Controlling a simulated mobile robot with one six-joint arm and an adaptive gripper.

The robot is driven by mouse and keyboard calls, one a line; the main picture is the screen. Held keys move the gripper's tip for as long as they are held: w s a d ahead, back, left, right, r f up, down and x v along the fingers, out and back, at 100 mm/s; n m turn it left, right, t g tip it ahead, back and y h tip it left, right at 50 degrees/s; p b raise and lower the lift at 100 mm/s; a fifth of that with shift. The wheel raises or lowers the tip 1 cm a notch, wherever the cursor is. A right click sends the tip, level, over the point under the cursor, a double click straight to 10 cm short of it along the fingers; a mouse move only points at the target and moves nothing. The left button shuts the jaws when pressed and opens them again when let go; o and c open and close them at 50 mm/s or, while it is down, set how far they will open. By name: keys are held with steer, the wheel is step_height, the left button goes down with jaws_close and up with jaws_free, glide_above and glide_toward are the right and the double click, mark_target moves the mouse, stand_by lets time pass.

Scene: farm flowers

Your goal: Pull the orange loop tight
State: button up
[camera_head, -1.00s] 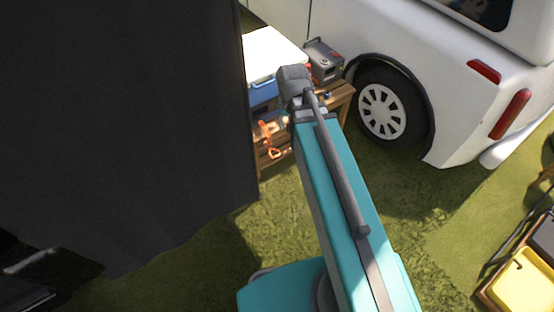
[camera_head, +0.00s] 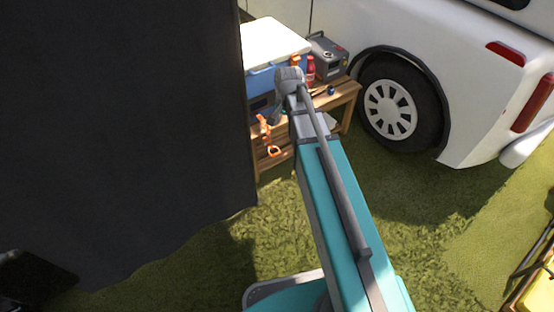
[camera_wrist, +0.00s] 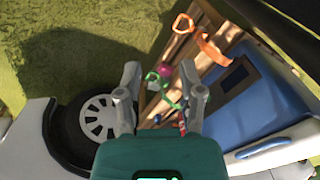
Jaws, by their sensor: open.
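An orange loop (camera_head: 274,151) hangs low at the front of the wooden table, below an orange strap (camera_head: 263,126). In the wrist view the orange loop (camera_wrist: 183,23) is at the top, and the orange strap (camera_wrist: 211,50) lies beside it, toward the blue cooler. My gripper (camera_wrist: 160,80) is open in the wrist view, with its two fingers apart and nothing held between them. The loop lies beyond the fingertips, apart from them. In the head view my arm hides the gripper's fingers.
A blue cooler with a white lid (camera_head: 272,42), a red bottle (camera_head: 310,70) and a grey box (camera_head: 329,58) stand on the wooden table (camera_head: 340,94). A green item (camera_wrist: 168,95) and a pink one (camera_wrist: 164,70) show near the fingers. A white van (camera_head: 455,60) stands right; a dark panel (camera_head: 120,120) fills the left.

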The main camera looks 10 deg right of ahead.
steer(key=w+f+m+b, duration=0.2)
steer(key=w+f+b, duration=0.3)
steer(key=f+b, duration=0.3)
steer(key=w+d+f+m+b, duration=0.1)
steer(key=w+f+m+b, duration=0.2)
steer(key=w+f+b, duration=0.2)
steer(key=shift+f+m+t+b, duration=0.35)
steer(key=shift+f+b, duration=1.25)
steer(key=shift+f, duration=0.55)
steer(key=shift+f, duration=0.1)
steer(key=f+b, duration=0.4)
steer(key=w+f+b, duration=0.1)
steer(key=f+b, duration=0.4)
steer(key=w+a+f+b, duration=0.1)
steer(key=f+b, duration=0.3)
steer(key=shift+f, duration=0.2)
jaws_close()
steer(key=shift+d, duration=0.1)
